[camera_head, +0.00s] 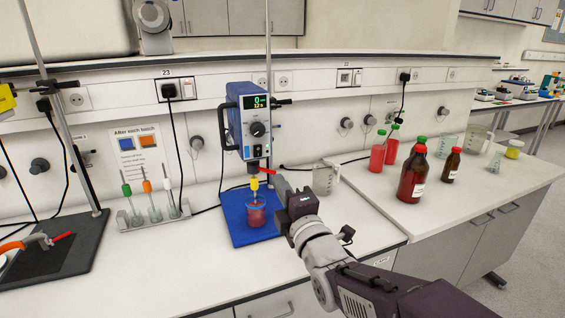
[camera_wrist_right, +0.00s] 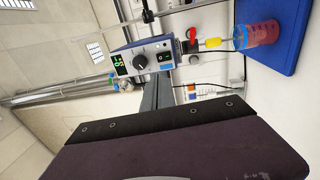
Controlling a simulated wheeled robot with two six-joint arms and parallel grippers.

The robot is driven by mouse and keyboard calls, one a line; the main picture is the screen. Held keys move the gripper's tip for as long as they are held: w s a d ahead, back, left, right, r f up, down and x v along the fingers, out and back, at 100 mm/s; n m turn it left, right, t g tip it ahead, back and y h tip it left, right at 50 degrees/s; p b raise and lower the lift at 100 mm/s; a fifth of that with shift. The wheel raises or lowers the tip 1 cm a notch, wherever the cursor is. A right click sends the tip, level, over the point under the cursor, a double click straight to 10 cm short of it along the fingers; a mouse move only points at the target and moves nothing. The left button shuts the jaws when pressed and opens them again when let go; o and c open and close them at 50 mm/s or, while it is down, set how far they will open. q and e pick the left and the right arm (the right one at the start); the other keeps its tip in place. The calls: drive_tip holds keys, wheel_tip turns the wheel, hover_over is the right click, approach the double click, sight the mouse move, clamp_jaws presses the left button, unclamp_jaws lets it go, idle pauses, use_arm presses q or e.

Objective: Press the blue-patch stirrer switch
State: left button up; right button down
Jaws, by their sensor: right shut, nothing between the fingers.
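The stirrer (camera_head: 250,118) is a blue and grey box with a lit green display and a black knob, clamped on a rod. A small dark switch (camera_head: 247,152) sits below the knob; it also shows in the right wrist view (camera_wrist_right: 165,57). Below the stirrer, a cup of red liquid (camera_head: 256,212) stands on a blue mat (camera_head: 238,236), with a yellow-marked shaft above it. My right gripper (camera_head: 279,180) is shut and empty, right of the shaft and lower than the switch. Its fingers (camera_wrist_right: 156,88) appear apart from the stirrer in the right wrist view. My left gripper is out of view.
A glass beaker (camera_head: 325,178) stands just right of my right gripper. Red bottles (camera_head: 412,175) stand farther right. A rack with several probes (camera_head: 153,215) is left of the mat. A dark stand base (camera_head: 60,250) with an orange-handled tool lies at far left.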

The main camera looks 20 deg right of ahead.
drive_tip(key=b, duration=0.5)
approach(258, 148)
drive_tip(key=w, duration=0.2)
drive_tip(key=w+p, duration=0.1)
drive_tip(key=w, duration=0.1)
drive_tip(key=w+p, duration=0.1)
drive_tip(key=w, duration=0.1)
drive_tip(key=shift+w+a+r, duration=0.1)
drive_tip(key=shift+a+r, duration=0.05)
drive_tip(key=shift+r, duration=0.25)
drive_tip(key=shift+w, duration=0.3)
